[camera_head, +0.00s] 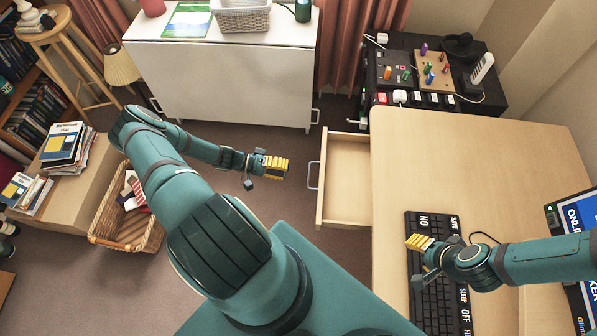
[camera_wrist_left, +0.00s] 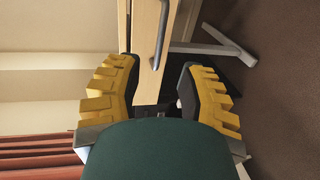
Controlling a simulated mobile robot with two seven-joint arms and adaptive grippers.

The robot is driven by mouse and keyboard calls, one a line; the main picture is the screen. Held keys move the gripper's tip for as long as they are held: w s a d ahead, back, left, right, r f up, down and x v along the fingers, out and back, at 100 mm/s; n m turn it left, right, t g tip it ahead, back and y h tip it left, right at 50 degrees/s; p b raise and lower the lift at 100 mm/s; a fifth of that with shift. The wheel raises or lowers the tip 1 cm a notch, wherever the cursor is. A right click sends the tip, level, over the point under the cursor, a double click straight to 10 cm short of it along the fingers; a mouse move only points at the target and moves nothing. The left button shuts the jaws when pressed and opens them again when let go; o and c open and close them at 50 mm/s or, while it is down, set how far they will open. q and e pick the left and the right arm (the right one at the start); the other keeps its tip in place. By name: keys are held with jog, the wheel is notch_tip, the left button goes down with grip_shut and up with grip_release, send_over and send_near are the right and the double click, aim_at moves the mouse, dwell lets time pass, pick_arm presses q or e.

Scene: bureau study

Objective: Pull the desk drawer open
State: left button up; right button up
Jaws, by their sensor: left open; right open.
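The desk drawer (camera_head: 346,180) stands pulled out from the left side of the light wooden desk (camera_head: 440,160), and its inside looks empty. Its grey bar handle (camera_head: 314,175) is on the drawer front. My left gripper (camera_head: 266,174) is open and empty, left of the handle with a gap between them. In the left wrist view the handle (camera_wrist_left: 161,35) and drawer front (camera_wrist_left: 145,40) show ahead, beyond the open fingers (camera_wrist_left: 157,75). My right gripper (camera_head: 421,259) is open above the black keyboard (camera_head: 432,290) on the desk.
A white cabinet (camera_head: 220,75) stands behind my left arm. A wicker basket (camera_head: 110,228) and a wooden box with books lie at the left. A black unit (camera_head: 490,85) is behind the desk. A desk leg (camera_wrist_left: 215,48) shows beside the drawer. Floor left of the drawer is clear.

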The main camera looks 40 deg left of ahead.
pick_arm(q)
jog(key=shift+v, duration=1.65)
